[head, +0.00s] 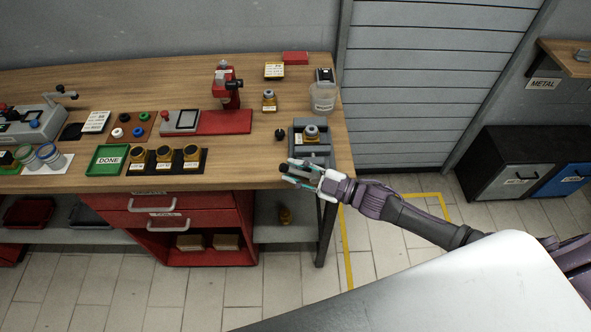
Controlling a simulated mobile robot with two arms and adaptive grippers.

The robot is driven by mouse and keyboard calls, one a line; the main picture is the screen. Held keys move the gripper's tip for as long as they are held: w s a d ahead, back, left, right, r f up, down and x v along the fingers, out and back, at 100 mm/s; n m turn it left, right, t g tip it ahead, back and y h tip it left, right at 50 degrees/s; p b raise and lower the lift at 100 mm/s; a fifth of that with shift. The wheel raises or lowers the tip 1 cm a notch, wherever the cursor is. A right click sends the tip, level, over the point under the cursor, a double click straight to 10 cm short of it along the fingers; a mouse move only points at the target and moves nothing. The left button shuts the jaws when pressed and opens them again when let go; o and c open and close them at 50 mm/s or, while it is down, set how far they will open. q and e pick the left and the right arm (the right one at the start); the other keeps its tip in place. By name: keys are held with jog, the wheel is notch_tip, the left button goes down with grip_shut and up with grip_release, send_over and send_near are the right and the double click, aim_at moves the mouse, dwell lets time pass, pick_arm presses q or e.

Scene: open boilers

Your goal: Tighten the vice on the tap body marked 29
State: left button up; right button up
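The grey vice (312,153) stands at the bench's right front corner. A tap body (311,132) with a brass-coloured base and grey top sits at its jaws. A pale label shows beside it, too small to read. A black knob (280,134) stands just left of the vice. My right gripper (285,171) is in front of the vice near the bench's front edge, pointing left. Its teal-edged fingers stand apart. Something dark shows between them; I cannot tell whether it is a vice part or the gripper. My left gripper is out of view.
A clear bucket (323,98) stands behind the vice. A labelled tap body (269,101) and a red press (226,85) are further left. A green DONE tray (108,160) and a black holder with several tap bodies (165,156) line the front. Bare wood lies left of the vice.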

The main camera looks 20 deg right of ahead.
grip_shut()
